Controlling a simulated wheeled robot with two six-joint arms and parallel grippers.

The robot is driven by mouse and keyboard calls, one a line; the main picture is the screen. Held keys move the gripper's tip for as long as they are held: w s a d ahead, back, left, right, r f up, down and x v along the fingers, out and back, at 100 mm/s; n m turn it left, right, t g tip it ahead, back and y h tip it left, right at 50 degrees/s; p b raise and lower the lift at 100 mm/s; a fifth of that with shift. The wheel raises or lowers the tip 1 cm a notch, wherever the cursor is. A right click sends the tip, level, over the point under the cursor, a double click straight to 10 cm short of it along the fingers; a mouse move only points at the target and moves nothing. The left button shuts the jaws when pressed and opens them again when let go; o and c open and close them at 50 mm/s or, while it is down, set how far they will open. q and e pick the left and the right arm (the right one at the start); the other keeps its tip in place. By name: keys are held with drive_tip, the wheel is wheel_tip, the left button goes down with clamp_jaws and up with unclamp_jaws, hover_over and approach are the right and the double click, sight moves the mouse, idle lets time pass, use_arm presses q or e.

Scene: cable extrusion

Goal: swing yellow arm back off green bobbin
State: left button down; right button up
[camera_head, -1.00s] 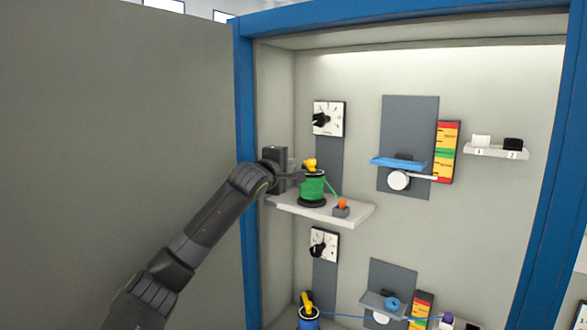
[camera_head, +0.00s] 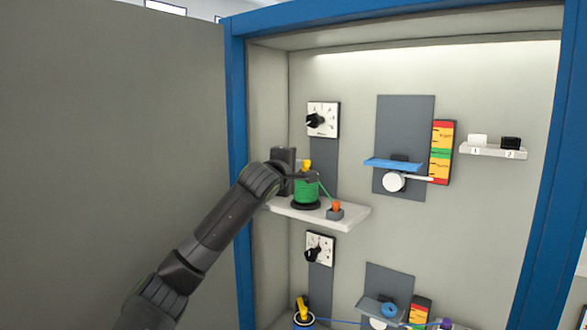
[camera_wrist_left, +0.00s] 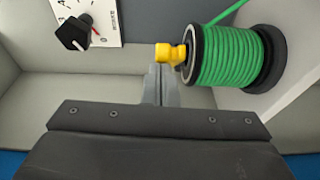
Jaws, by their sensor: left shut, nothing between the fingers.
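The green bobbin (camera_head: 307,190) stands upright on a black base on the upper white shelf; its green strand runs off to the right. The yellow arm (camera_head: 306,165) shows at the bobbin's top. In the left wrist view the yellow arm (camera_wrist_left: 171,54) lies by the black flange of the green bobbin (camera_wrist_left: 228,57). My left gripper (camera_head: 304,175) is shut and empty, its tips at the bobbin's upper end. In the left wrist view its fingers (camera_wrist_left: 159,84) end close to the yellow arm; I cannot tell whether they touch. My right gripper is not in view.
An orange-topped grey block (camera_head: 335,210) sits right of the bobbin on the white shelf (camera_head: 340,221). A black-knob dial (camera_head: 323,120) is on the wall above. The blue cabinet frame (camera_head: 240,180) is left of the shelf. A lower yellow arm (camera_head: 301,308) stands below.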

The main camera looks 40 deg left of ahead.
use_arm(q)
drive_tip(key=shift+d, duration=0.1)
drive_tip(key=shift+d+y, duration=0.1)
drive_tip(key=shift+y, duration=0.2)
drive_tip(key=w+d+n+g+y+b, duration=0.1)
drive_tip(key=d+n+y+b, duration=0.1)
drive_tip(key=y+b, duration=0.1)
drive_tip(key=shift+w+f+n+g, duration=0.2)
drive_tip(key=shift+w+n+g, duration=0.1)
drive_tip(key=shift+w+g, duration=0.1)
drive_tip(key=w+y+b, duration=0.1)
drive_tip(key=w+d+n+g+y+b, duration=0.1)
drive_tip(key=w+b, duration=0.1)
drive_tip(key=w+d+n+g+y+b, duration=0.1)
drive_tip(key=w, duration=0.1)
drive_tip(key=shift+d+r, duration=0.15)
drive_tip(key=shift+r, duration=0.05)
drive_tip(key=shift+w, duration=0.1)
idle(0.3)
